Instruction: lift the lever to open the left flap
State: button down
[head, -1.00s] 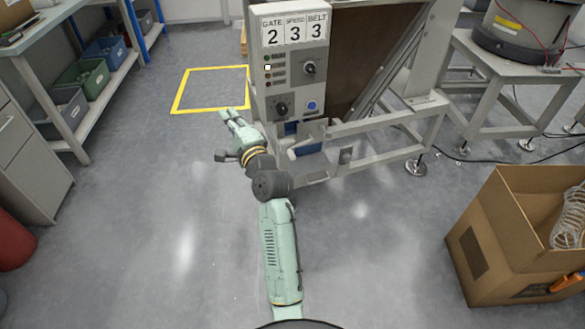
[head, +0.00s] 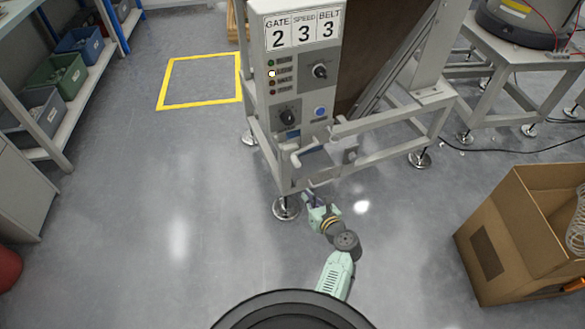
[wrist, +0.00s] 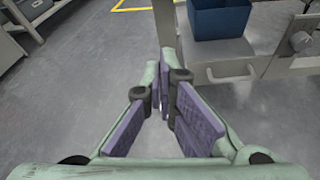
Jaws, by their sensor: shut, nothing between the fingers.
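My gripper (head: 311,199) is low in front of the grey machine stand (head: 365,153), below its control panel. In the wrist view my gripper (wrist: 163,72) has its purple-padded fingers together at the tips, with nothing between them. A pale lever-like handle (head: 296,157) sticks out below the panel, above my gripper. In the wrist view a grey bar handle (wrist: 230,76) sits on the stand's front, right of my fingertips and apart from them. A round knob (wrist: 299,41) is further right. I cannot tell which part is the left flap.
A blue bin (wrist: 218,20) sits in the stand above the bar handle. The control panel (head: 300,90) reads gate 2, speed 3, belt 3. A cardboard box (head: 520,240) stands at the right. Shelves with bins (head: 55,110) are at the left. The floor between is clear.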

dwell(0.4)
jog(key=w+a, duration=0.3)
jog(key=w, duration=0.5)
jog(key=shift+w+a+r+p, duration=0.3)
jog(key=shift+w+r+p, duration=0.05)
jog(key=shift+r+p, duration=0.1)
jog(key=shift+r, duration=0.15)
